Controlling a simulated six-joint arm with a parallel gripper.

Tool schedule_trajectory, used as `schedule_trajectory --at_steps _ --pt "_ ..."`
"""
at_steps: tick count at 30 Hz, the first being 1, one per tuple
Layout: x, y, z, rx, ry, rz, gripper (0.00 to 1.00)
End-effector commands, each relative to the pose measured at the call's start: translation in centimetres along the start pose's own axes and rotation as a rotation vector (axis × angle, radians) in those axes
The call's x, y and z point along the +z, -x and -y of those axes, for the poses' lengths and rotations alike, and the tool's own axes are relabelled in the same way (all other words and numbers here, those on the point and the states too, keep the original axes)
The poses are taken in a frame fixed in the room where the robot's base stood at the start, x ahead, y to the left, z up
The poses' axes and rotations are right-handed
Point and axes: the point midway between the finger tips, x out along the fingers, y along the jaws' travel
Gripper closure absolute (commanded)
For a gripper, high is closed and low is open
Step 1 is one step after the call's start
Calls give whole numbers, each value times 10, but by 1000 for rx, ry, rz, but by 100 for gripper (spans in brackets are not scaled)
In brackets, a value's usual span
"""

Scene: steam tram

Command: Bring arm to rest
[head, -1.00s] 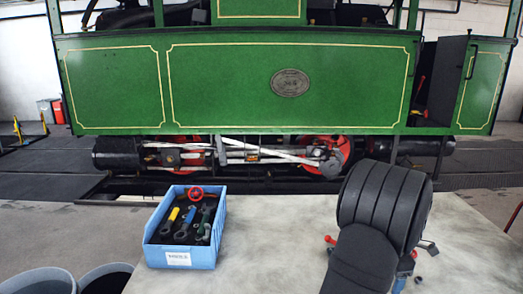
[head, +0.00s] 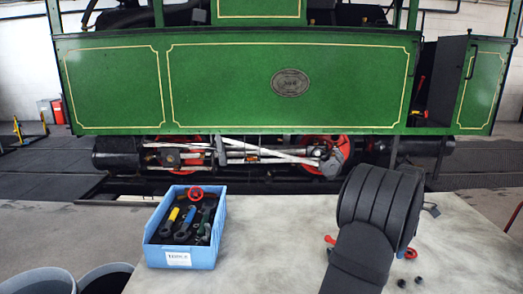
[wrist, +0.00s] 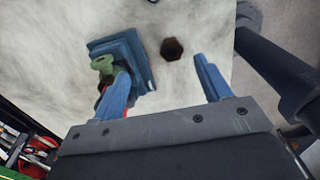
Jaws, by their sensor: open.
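My gripper (wrist: 162,75) shows in the wrist view with its two blue fingers spread apart. No object is held between them. The tabletop (wrist: 40,55) lies beyond the fingertips. A dark hexagonal nut-like piece (wrist: 171,48) lies on it between the finger directions. A blue piece (wrist: 135,50) and a green knobbed part (wrist: 103,64) are close to the left finger, partly hidden by it. I cannot tell whether the finger touches them. In the head view my dark ribbed arm hides the gripper.
A blue bin (head: 180,257) of tools stands left on the pale table (head: 275,250). Red pieces (head: 410,254) and small dark nuts (head: 418,280) lie by my arm. The green tram (head: 230,90) stands behind. Grey tubs (head: 38,281) are at lower left. Mid-table is clear.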

Motion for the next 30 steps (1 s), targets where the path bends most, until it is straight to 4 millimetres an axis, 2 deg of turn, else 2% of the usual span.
schedule_trajectory --at_steps 6,18,22,25,30 --pt "-10 12 -39 0 0 0 30" --pt "-36 35 -98 0 -7 0 30" --pt "-43 39 -110 0 -8 0 30" --pt "-43 29 -108 -3 -10 -1 30" --pt "-42 23 -108 -1 -10 0 30"
